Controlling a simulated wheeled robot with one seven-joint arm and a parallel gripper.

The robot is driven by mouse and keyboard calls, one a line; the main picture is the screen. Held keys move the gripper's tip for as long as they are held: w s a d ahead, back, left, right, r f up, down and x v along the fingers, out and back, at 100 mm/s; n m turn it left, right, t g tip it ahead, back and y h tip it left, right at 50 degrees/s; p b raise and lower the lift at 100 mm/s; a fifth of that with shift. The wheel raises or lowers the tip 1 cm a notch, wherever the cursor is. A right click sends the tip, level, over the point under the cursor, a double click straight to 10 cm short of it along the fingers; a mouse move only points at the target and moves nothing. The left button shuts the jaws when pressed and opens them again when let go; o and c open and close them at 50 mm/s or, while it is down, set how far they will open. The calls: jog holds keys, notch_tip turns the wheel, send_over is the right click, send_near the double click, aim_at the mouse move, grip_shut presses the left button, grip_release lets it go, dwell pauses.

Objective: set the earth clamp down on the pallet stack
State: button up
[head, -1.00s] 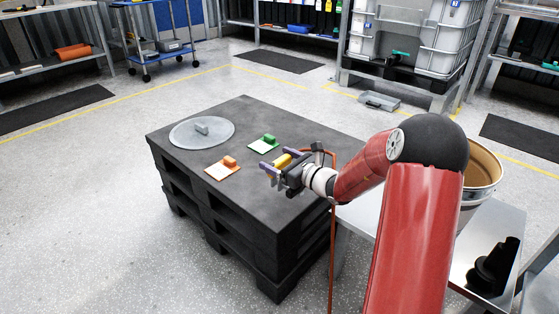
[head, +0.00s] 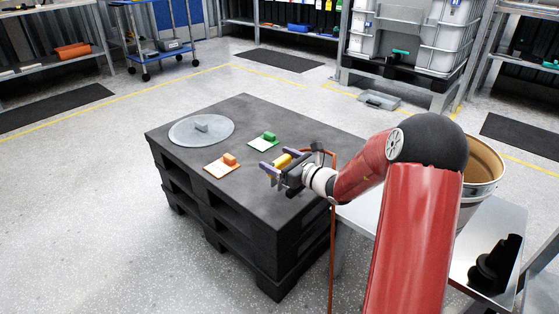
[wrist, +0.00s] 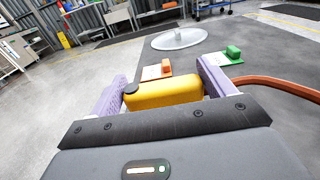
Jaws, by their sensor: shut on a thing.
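The earth clamp is a yellow, rounded block (head: 282,160), also large in the wrist view (wrist: 165,93). My gripper (head: 276,170) is shut on it, with a purple finger on each side. A reddish-brown cable (wrist: 285,86) shows on the right in the wrist view. In the head view the cable (head: 332,240) hangs down past the pallet's edge. The black pallet stack (head: 300,118) lies under my gripper, which is over its right part. I cannot tell whether the clamp touches the top; its underside is hidden.
On the stack lie a round grey disc (head: 185,134) with a small block, an orange block on a white card (head: 215,170), and a green block on a card (head: 260,145). A metal table (head: 357,215) with a bucket (head: 478,185) stands at right. The stack's front corner is bare.

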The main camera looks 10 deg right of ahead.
jog(key=shift+f+b, duration=0.5)
jog(key=shift+f, duration=0.1)
jog(key=shift+f, duration=0.1)
jog(key=shift+f+b, duration=0.6)
jog(key=shift+f, duration=0.1)
dwell(0.4)
jog(key=o, duration=1.2)
jog(key=shift+o, duration=1)
jog(key=shift+f, duration=0.1)
jog(key=shift+v, duration=4.5)
